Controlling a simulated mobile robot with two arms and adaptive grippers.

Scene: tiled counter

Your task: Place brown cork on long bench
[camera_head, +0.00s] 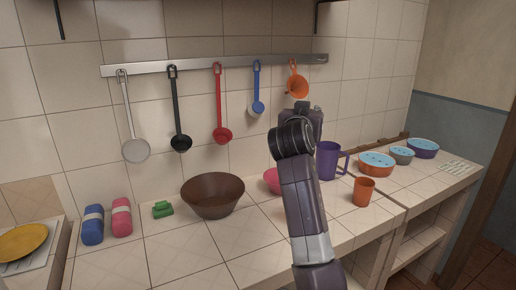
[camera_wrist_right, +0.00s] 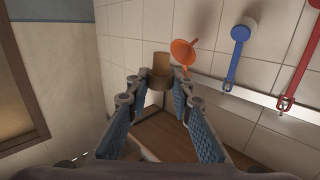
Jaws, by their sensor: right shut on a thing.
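The brown cork (camera_wrist_right: 161,66) shows in the right wrist view between the fingertips of my right gripper (camera_wrist_right: 157,84). The gripper is shut on it and holds it up in the air. In the head view my right arm reaches up over the counter, and its wrist (camera_head: 298,135) hides the fingers and the cork. The long tiled bench (camera_head: 262,262) runs along the wall below the arm. My left gripper is in neither view.
A brown bowl (camera_head: 213,196), pink bowl (camera_head: 271,181), purple mug (camera_head: 327,161) and orange cup (camera_head: 363,191) stand on the bench. Blue (camera_head: 92,225) and pink (camera_head: 121,217) items are at left. Utensils hang from a rail (camera_head: 215,64). The front middle is clear.

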